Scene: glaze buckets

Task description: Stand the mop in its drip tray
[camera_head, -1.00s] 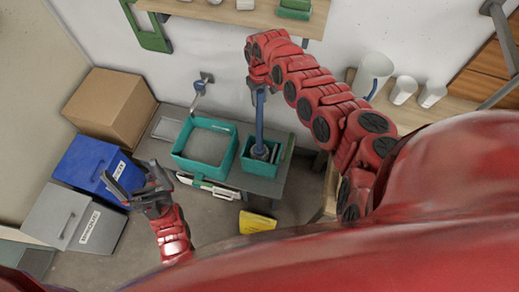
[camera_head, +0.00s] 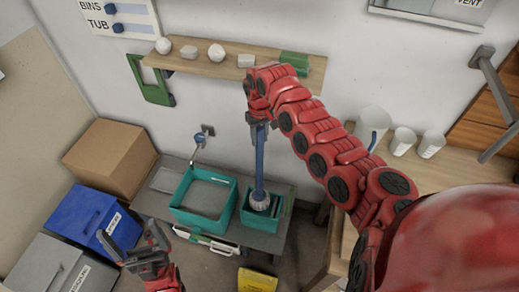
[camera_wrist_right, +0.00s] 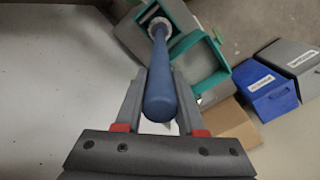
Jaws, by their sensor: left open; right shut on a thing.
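The mop has a blue handle (camera_head: 260,165) and a pale strand head (camera_head: 260,200). My right gripper (camera_head: 259,121) is shut on the top of the handle, which also shows between its fingers in the right wrist view (camera_wrist_right: 161,85). The mop hangs nearly upright. Its head is at the mouth of a small teal container (camera_head: 273,220); I cannot tell whether it touches it. I cannot tell for sure whether this container is the drip tray. My left gripper (camera_head: 130,237) is open and empty at the lower left, away from the mop.
A larger teal tub (camera_head: 176,207) stands left of the small container on a grey bench (camera_head: 150,204). A cardboard box (camera_head: 110,157), a blue bin (camera_head: 85,213) and a grey bin (camera_head: 50,265) stand left. A wooden shelf (camera_head: 225,58) is above. A yellow thing (camera_head: 257,281) is on the floor.

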